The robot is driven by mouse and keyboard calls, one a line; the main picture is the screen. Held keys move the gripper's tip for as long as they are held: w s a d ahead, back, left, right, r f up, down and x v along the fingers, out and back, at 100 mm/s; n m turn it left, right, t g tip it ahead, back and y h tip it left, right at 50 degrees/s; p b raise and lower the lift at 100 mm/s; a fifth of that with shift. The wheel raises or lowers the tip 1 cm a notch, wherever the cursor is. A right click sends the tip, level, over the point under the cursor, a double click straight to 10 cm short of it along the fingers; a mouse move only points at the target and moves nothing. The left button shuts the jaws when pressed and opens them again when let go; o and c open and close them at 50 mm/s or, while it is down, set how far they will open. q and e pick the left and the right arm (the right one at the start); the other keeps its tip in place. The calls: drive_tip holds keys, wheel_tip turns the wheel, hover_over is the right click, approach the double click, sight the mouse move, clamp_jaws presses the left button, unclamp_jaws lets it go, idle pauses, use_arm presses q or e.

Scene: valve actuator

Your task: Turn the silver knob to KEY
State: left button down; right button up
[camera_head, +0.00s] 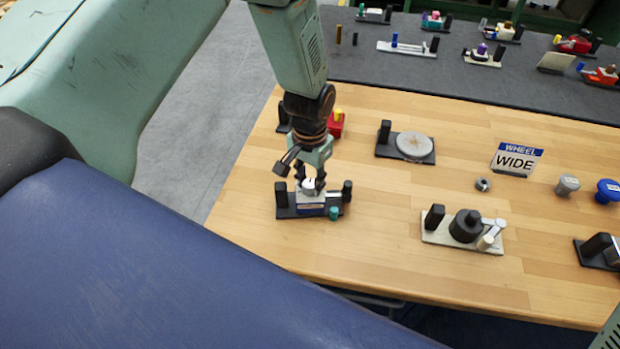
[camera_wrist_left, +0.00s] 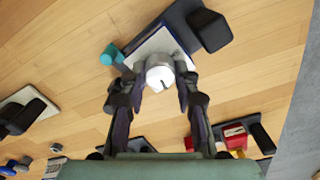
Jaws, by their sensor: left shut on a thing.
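The silver knob (camera_wrist_left: 160,76) is round and light, with a short dark mark on its top, in the left wrist view. It sits on a pale block on a dark base plate (camera_head: 287,211) with black posts and a teal cylinder (camera_head: 333,213). My left gripper (camera_head: 311,187) comes down over it from above. In the left wrist view its two fingers (camera_wrist_left: 158,82) are closed against the knob's sides. The knob is partly hidden by the fingers in the head view. Any KEY label is too small to read. My right gripper is not in view.
A red block with a yellow top (camera_head: 337,124) stands behind the arm. A round grey disc (camera_head: 414,146) on a black plate and a sign reading WHEEL WIDE (camera_head: 516,159) are to the right. A black cylinder unit (camera_head: 465,227) stands front right. Bare wood lies between them.

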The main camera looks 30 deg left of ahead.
sight(310, 182)
use_arm(q)
drive_tip(key=shift+w, duration=0.15)
idle(0.6)
drive_tip(key=c, duration=1)
unclamp_jaws()
drive_tip(key=shift+r, duration=0.1)
wheel_tip(310, 182, up, 12)
drive_tip(key=shift+f, duration=0.1)
